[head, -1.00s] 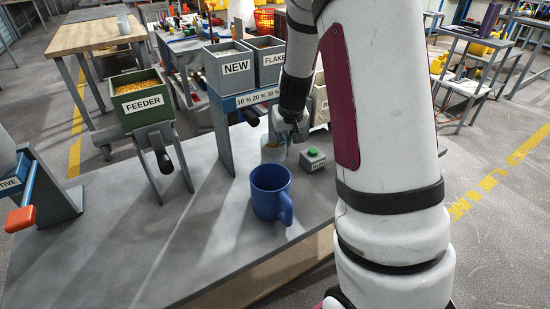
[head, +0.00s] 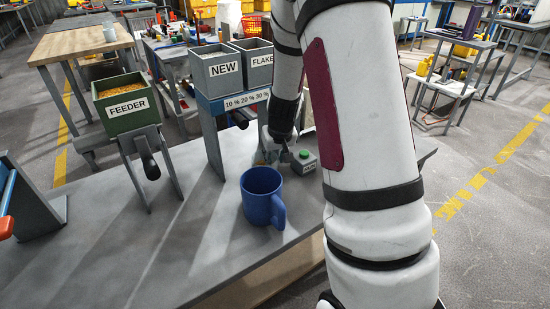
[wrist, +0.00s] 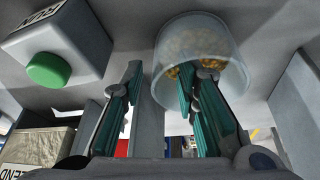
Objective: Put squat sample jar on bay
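The squat sample jar (wrist: 205,45), clear with yellowish pellets inside, shows at the upper right of the wrist view. In the head view it is mostly hidden by my gripper (head: 279,146). In the wrist view my gripper (wrist: 161,72) is open, with a clear gap between its two green-padded fingers. The right finger overlaps the jar in the picture; whether it touches the jar I cannot tell. The left finger is clear of it. I cannot pick out a surface marked as the bay.
A grey box with a green button (head: 304,160) stands right beside the gripper. A blue mug (head: 263,196) is nearer on the grey table (head: 150,235). Behind stand the FEEDER bin (head: 126,105), the NEW bin (head: 217,70) and a percent-marked blue rail (head: 240,101). The table's left-centre is clear.

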